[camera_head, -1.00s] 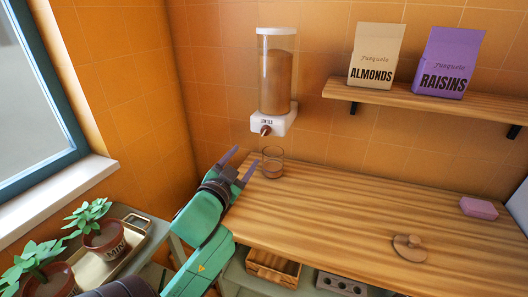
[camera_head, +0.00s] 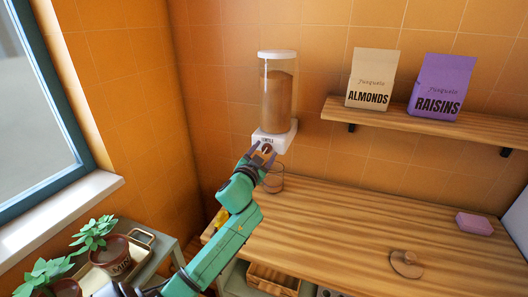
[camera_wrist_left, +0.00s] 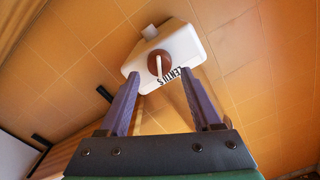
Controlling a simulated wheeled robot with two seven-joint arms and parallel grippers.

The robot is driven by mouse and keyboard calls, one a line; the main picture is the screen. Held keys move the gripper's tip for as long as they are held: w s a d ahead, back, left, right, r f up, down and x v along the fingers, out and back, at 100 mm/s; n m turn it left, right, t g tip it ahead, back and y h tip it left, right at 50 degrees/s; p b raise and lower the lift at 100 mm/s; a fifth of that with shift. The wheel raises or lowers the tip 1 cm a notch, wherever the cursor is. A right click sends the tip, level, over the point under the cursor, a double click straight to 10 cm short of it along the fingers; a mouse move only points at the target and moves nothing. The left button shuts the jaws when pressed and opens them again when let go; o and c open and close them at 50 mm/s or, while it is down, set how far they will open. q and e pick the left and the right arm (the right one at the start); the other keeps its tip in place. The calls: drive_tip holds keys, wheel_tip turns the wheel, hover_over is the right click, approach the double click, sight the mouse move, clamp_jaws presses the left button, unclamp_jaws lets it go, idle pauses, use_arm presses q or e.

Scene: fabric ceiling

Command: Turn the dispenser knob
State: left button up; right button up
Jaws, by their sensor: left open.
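The dispenser (camera_head: 278,90) is a clear cylinder of brown contents on a white base, fixed to the orange tiled wall. Its reddish-brown round knob (camera_head: 266,148) is on the front of the base, partly behind my fingers. In the left wrist view the knob (camera_wrist_left: 155,60) shows with a pale bar across it, beside the label LENTILS. My left gripper (camera_head: 262,155) is open just in front of the knob, its two purple fingers (camera_wrist_left: 160,76) spread either side of it. Whether they touch it I cannot tell. My right gripper is not in view.
A clear glass (camera_head: 274,180) stands on the wooden counter (camera_head: 340,225) below the dispenser. A shelf (camera_head: 430,122) holds an almonds bag (camera_head: 371,78) and a raisins bag (camera_head: 441,86). A pink block (camera_head: 474,223) and a round brown lid (camera_head: 405,263) lie right. Potted plants (camera_head: 117,252) stand left.

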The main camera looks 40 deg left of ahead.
use_arm(q)
clamp_jaws()
drive_tip(key=shift+d+m, duration=0.1)
drive_tip(key=shift+m, duration=1.1)
drive_tip(key=m, duration=0.3)
drive_tip(key=shift+d+f, duration=0.1)
drive_tip(key=shift+f, duration=0.1)
unclamp_jaws()
drive_tip(key=b+v, duration=0.3)
drive_tip(key=v, duration=1.1)
drive_tip(key=shift+s, duration=0.25)
